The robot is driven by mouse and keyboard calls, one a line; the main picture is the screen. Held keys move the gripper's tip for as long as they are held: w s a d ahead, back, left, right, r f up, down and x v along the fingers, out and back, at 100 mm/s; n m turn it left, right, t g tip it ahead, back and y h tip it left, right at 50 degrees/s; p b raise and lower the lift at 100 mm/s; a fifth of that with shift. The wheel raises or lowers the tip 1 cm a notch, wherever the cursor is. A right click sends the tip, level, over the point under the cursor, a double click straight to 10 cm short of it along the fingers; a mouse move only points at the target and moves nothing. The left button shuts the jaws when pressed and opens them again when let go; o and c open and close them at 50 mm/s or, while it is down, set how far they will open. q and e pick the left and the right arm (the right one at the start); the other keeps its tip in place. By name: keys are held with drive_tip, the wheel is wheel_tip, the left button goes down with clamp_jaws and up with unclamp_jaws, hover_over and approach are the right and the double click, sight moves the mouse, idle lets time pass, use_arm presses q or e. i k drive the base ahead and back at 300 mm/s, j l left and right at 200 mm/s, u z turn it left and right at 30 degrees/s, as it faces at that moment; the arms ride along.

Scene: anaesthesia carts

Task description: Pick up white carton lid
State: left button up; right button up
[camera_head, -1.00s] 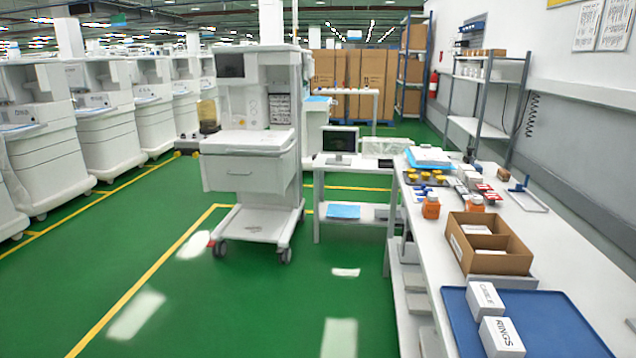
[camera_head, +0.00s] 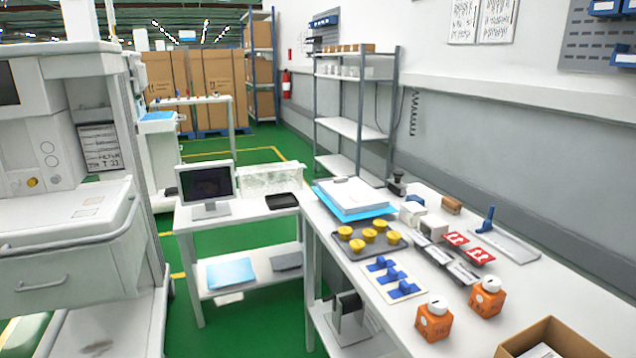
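I cannot pick out for certain which thing is the white carton lid. A flat white piece (camera_head: 350,194) lies on a blue sheet (camera_head: 325,194) at the far end of the long white table. Small white boxes (camera_head: 433,228) stand to its right. Two orange containers with white tops (camera_head: 434,322) (camera_head: 488,297) stand nearer. An open brown carton (camera_head: 588,337) is cut off at the bottom right, with something white inside. Neither of my grippers is in view.
The long white table (camera_head: 395,325) also bears a dark tray of yellow-topped items (camera_head: 364,252), blue parts (camera_head: 385,265) and red-and-white cards (camera_head: 481,255). A side table with a monitor (camera_head: 206,186) stands left of it. A large white cart (camera_head: 75,255) fills the left side. Green floor (camera_head: 255,322) shows between.

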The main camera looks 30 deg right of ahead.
sight(352, 196)
drive_tip(key=i+j+z, duration=0.1)
drive_tip(key=i+z, duration=0.3)
drive_tip(key=i+j+z, duration=0.25)
drive_tip(key=i+z, duration=0.15)
drive_tip(key=i, duration=0.15)
drive_tip(key=i+j+z, duration=0.35)
drive_tip(key=i+j, duration=0.05)
drive_tip(key=i, duration=0.05)
